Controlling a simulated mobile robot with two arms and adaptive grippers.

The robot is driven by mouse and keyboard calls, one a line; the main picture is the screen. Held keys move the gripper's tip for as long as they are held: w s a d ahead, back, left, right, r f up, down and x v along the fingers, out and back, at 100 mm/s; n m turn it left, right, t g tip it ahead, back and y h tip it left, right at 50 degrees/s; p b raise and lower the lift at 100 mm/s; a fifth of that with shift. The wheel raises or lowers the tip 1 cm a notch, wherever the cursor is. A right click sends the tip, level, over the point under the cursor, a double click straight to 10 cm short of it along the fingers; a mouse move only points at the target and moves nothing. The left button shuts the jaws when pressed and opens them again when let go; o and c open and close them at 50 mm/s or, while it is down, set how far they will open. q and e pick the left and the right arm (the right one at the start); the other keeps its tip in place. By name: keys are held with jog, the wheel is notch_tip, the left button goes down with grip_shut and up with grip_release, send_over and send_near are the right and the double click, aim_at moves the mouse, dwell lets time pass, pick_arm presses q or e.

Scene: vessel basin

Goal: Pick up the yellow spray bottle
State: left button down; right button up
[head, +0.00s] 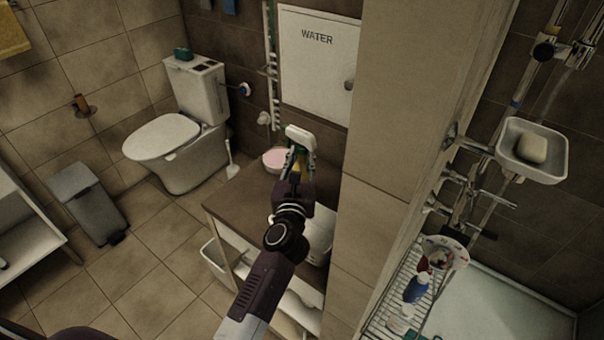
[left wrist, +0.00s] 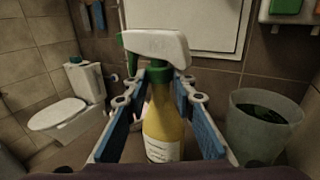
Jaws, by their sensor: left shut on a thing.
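The yellow spray bottle (left wrist: 163,128) stands upright between the blue-padded fingers of my left gripper (left wrist: 160,84) in the left wrist view. It has a white trigger head, a green collar and a white label. In the head view its white head (head: 299,134) shows above my left gripper (head: 299,163), over the far end of the brown-topped cabinet (head: 238,203). The fingers are closed around the bottle near its collar. Its base is hidden, so I cannot tell whether it touches the cabinet top. My right gripper is not in view.
A pink-topped bowl (head: 274,159) is left of the bottle. A grey bin (left wrist: 262,125) stands to its right in the left wrist view. The white WATER panel (head: 318,62) is behind, and a tiled wall edge (head: 385,120) rises close on the right. A toilet (head: 165,140) stands left.

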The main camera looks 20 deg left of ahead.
pick_arm(q)
jog(key=shift+r, duration=0.1)
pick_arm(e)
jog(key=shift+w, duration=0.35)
